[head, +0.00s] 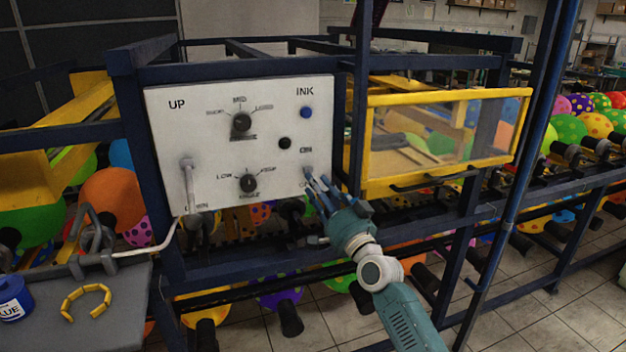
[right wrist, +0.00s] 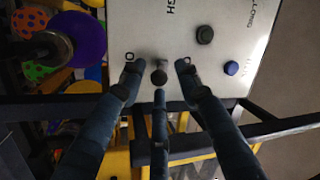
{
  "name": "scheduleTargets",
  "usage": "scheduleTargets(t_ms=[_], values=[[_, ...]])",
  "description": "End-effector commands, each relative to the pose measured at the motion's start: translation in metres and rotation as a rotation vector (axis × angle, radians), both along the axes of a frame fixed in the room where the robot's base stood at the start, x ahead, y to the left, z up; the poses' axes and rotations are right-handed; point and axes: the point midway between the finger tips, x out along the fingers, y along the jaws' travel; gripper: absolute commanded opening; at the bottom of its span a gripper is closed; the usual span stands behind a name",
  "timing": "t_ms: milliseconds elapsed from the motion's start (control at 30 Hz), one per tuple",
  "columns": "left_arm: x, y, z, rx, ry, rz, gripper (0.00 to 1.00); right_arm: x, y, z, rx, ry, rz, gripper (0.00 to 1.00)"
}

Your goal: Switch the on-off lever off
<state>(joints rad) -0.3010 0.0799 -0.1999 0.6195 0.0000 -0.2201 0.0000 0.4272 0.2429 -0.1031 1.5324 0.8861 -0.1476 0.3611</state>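The white control panel (head: 215,110) faces me, with an ON label near its lower right. In the right wrist view, a small dark lever knob (right wrist: 159,76) stands out from the panel between the spread fingertips. One finger is on each side and a third is just below it. The gripper is open; I cannot tell whether a finger touches the lever. My left gripper is not in view.
The panel also holds a white up-down lever (head: 188,180), two dials, a black button (head: 285,142) and a blue button (head: 306,112). Dark blue frame bars (head: 240,262) run below. A yellow-framed window box (head: 440,140) stands right. Several balloons surround the machine.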

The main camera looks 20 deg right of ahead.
Motion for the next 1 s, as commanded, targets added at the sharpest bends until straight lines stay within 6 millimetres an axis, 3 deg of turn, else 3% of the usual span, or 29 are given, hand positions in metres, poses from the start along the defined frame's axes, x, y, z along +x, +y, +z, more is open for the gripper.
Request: scheduleTargets(t_ms=[200, 533, 700, 1000], values=[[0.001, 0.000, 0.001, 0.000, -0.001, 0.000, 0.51, 0.021, 0.004, 0.005, -0.001, 0.000, 0.000, 0.33], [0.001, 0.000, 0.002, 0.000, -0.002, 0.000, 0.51, 0.024, 0.004, 0.005, 0.000, 0.000, 0.000, 0.33], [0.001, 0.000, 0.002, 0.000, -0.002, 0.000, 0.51, 0.024, 0.004, 0.005, 0.000, 0.000, 0.000, 0.00], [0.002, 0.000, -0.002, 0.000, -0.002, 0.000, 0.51, 0.024, 0.004, 0.003, -0.001, -0.002, 0.000, 0.00]])
